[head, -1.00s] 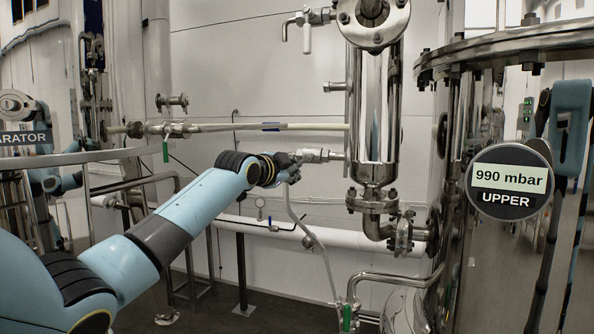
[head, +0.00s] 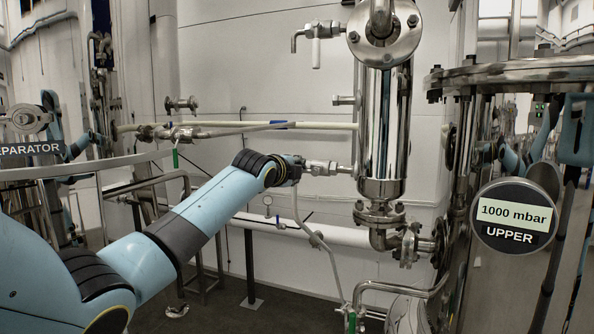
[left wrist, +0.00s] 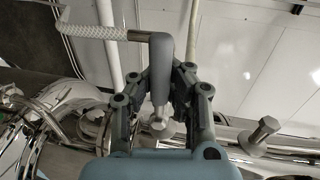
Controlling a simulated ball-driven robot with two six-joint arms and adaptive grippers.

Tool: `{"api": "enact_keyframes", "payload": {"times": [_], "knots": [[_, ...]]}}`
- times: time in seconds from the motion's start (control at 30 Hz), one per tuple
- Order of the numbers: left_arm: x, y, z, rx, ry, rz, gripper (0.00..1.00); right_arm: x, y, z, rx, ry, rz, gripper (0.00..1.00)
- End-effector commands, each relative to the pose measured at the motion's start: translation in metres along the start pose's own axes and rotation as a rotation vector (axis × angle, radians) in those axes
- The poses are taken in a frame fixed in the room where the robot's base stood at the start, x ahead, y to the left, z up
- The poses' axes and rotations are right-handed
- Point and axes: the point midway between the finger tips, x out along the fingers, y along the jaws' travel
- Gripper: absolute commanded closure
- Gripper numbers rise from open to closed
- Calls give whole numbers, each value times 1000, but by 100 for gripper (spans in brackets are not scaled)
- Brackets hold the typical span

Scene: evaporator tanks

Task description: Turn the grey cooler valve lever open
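The steel cooler column (head: 385,130) stands upright right of centre in the head view. My left arm reaches to a small valve (head: 322,168) on its left side. A grey lever (left wrist: 162,62) shows in the left wrist view, with a round metal fitting at its lower end. The fingers of my left gripper (left wrist: 163,88) converge on both sides of this lever and look shut on it. In the head view the gripper (head: 294,168) is small, and the lever is hard to make out there. My right gripper is not in view.
A round gauge (head: 514,215) on the steel tank at right reads 1000 mbar, UPPER. A thin hose (head: 318,240) hangs below the valve. A white pipe (head: 345,236) runs low along the wall. Another valve (head: 318,30) is above. A metal railing (head: 90,167) is at left.

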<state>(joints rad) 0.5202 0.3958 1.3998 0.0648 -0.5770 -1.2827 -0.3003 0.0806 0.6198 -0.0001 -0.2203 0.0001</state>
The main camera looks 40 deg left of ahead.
Motion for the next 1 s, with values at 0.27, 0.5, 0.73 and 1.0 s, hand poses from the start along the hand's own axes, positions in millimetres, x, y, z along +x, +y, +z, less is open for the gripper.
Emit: {"api": "enact_keyframes", "payload": {"times": [0.27,0.5,0.73,1.0], "knots": [[0,9,0,20,-4,17,100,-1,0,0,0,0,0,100],[0,9,0,18,-4,18,100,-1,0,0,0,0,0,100],[0,6,0,17,-4,12,66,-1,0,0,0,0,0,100],[0,3,0,17,-3,6,59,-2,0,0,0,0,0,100]]}}
